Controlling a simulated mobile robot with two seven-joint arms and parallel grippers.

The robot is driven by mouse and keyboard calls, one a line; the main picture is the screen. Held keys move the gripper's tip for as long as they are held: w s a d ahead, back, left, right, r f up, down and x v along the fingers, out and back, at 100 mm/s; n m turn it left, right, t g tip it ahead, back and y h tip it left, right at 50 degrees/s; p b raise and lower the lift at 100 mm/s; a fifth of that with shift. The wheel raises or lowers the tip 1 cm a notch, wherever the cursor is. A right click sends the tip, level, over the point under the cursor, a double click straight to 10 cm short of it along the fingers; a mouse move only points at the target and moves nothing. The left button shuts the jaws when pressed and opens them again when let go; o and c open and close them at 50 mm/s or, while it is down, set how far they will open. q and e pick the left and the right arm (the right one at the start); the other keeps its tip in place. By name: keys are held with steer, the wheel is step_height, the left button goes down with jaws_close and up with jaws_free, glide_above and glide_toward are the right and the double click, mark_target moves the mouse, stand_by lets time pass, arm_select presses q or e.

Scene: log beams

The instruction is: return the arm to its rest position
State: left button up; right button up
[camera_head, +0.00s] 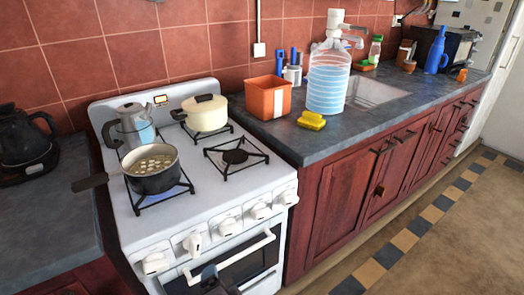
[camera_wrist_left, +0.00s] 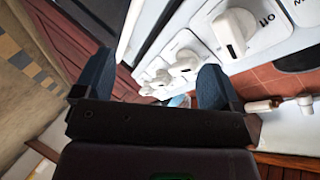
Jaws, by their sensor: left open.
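My left gripper (camera_wrist_left: 155,80) is open in the left wrist view. Its two dark blue fingers stand apart with nothing between them. The white stove knobs (camera_wrist_left: 238,28) are just beyond the fingers, and I see no contact with them. In the head view, a dark part of my left gripper (camera_head: 215,283) shows at the bottom edge, in front of the oven door (camera_head: 245,262) of the white stove (camera_head: 200,195). Most of the left arm is out of that view. My right gripper is in neither view.
On the stove stand a dark pan (camera_head: 153,180) with food, a grey kettle (camera_head: 131,126) and a cream pot (camera_head: 205,116). The oven handle (camera_head: 225,258) juts out near my gripper. The floor (camera_head: 450,240) at the right is clear.

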arm_select(q)
steer(key=s+a+f+n+g+h+p, duration=0.1)
steer(key=s+a+n+g+h+p, duration=0.1)
steer(key=s+a+n, duration=0.7)
steer(key=s+a+h, duration=0.1)
steer(key=s+a, duration=0.7)
steer(key=s, duration=0.2)
steer(key=shift+f, duration=0.3)
steer(key=shift+s, duration=0.1)
